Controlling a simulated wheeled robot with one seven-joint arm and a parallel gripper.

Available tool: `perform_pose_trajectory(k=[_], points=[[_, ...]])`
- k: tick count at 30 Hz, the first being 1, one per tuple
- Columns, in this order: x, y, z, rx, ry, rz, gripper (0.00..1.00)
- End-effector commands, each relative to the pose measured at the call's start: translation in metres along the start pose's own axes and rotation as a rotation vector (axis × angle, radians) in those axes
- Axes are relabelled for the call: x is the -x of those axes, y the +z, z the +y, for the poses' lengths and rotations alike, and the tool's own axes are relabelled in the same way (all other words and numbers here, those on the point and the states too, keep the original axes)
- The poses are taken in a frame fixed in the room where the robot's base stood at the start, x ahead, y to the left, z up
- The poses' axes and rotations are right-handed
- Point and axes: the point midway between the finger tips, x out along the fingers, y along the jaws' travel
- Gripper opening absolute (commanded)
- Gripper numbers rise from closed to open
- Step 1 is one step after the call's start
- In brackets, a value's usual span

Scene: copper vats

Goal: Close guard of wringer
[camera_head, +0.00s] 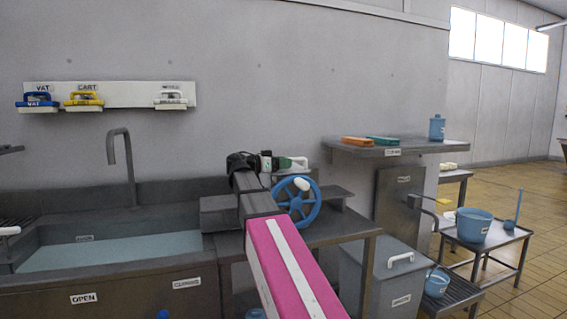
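The wringer stands on the bench just right of the sink, with a blue handwheel (297,202) on its front that has a white knob. Its body is partly hidden behind my pink and grey arm. My gripper (280,163), at the end of the dark wrist, is above the wringer, near the top of the handwheel. Green and light grey parts show there, too small to tell apart. I cannot make out the guard clearly or whether my gripper touches it. The gripper's fingers are not clear enough to show open or shut.
A water-filled sink (110,252) with a tall tap (124,165) is at left. Brushes hang on a white wall rack (125,94). A shelf (390,150) at right holds orange and teal items and a blue bottle (437,127). A lidded grey bin (383,281) and blue bucket (473,227) stand at right.

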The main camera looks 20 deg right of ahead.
Motion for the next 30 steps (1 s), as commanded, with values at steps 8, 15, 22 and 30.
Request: perform_pose_trajectory(k=[8,15,22,30], points=[[0.001,-0.002,0.0,-0.003,0.001,0.003,0.42],[0.026,-0.002,0.0,-0.003,-0.001,0.003,0.42],[0.068,-0.001,-0.001,-0.003,-0.002,0.004,0.42],[0.102,-0.001,0.0,-0.002,-0.001,0.002,0.42]])
